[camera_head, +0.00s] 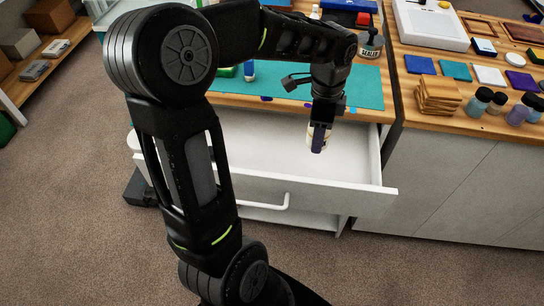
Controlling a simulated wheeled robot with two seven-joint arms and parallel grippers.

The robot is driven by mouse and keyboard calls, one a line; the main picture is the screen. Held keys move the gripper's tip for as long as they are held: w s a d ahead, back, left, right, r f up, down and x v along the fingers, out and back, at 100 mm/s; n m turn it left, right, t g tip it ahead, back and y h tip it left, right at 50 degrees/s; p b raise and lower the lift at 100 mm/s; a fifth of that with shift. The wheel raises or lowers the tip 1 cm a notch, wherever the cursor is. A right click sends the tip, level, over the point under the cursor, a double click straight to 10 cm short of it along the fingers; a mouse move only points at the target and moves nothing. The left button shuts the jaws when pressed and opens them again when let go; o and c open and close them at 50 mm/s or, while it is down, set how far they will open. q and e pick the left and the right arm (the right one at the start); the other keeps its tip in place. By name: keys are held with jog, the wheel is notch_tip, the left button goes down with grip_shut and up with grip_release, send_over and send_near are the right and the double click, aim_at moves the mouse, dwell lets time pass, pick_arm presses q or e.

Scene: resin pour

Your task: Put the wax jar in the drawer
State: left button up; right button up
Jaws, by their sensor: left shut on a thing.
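The open white drawer (345,175) is pulled out below the wooden worktop at the centre. My left gripper (319,138) points down over the drawer's inside and is shut on a small pale jar (309,136), which I take to be the wax jar. The fingers hide much of the jar, and its label cannot be read. It appears above the drawer floor, but how far above I cannot tell. My right gripper is not in view.
At right, a second counter holds a stack of wooden pieces (437,95), coloured tiles and several jars. A shelf (45,60) stands at far left.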

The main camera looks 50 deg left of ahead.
pick_arm(q)
jog(key=shift+s+f+m, duration=0.35)
jog(key=shift+f+m, duration=0.35)
jog(key=shift+f, duration=0.1)
send_over(310, 171)
jog(key=shift+f+b, duration=0.4)
jog(key=shift+f, duration=2.7)
jog(key=shift+f, duration=1.9)
jog(key=shift+f, duration=0.1)
jog(key=o, duration=1.5)
